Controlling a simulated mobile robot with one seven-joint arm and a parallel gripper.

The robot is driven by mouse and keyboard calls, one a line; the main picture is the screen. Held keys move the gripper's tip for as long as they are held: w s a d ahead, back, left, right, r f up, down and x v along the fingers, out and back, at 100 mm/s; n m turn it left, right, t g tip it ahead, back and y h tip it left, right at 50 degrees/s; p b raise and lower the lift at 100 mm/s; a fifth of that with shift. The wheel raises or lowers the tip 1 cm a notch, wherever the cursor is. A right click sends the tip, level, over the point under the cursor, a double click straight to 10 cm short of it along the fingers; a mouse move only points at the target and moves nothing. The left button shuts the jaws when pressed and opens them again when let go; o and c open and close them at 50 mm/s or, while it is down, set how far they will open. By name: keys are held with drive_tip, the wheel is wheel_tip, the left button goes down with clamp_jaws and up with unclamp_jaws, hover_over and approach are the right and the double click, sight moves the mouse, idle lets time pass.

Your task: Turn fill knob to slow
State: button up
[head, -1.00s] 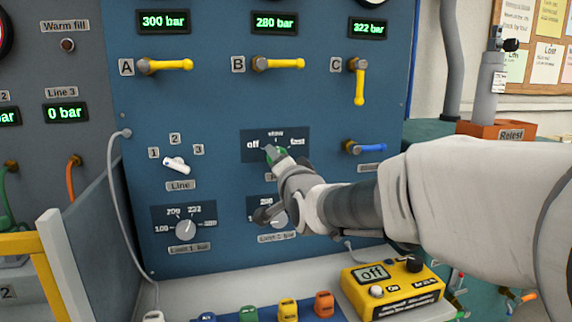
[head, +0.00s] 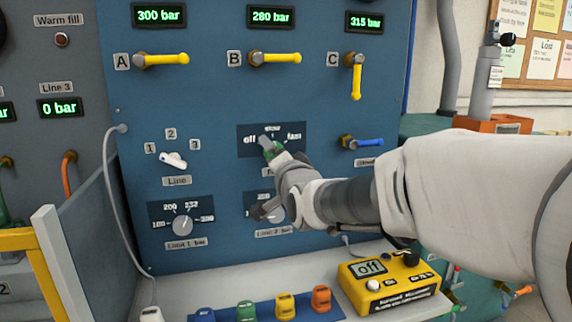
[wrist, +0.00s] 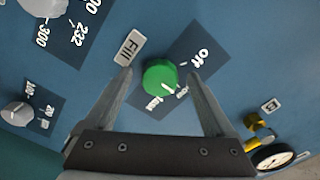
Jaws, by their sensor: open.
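The fill knob (wrist: 160,77) is round and green with a white mark. In the wrist view the mark points to the lower right, close to the "slow" label (wrist: 182,92). "Off" (wrist: 200,57) is at the upper right and "fast" (wrist: 153,103) is below. My gripper (wrist: 161,73) is open, with one finger on each side of the knob and small gaps visible.
Below my gripper is the Limit 2 knob, partly hidden. The Line knob (head: 173,160) and Limit 1 knob (head: 183,224) are to the left. A blue-handled valve (head: 363,142) is close on the right. A yellow meter (head: 390,283) stands on the shelf below.

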drive_tip(key=p+v, duration=0.2)
drive_tip(key=v, duration=1.5)
drive_tip(key=shift+p, duration=0.35)
drive_tip(key=shift+s+d+r, duration=0.1)
drive_tip(key=shift+s, duration=0.05)
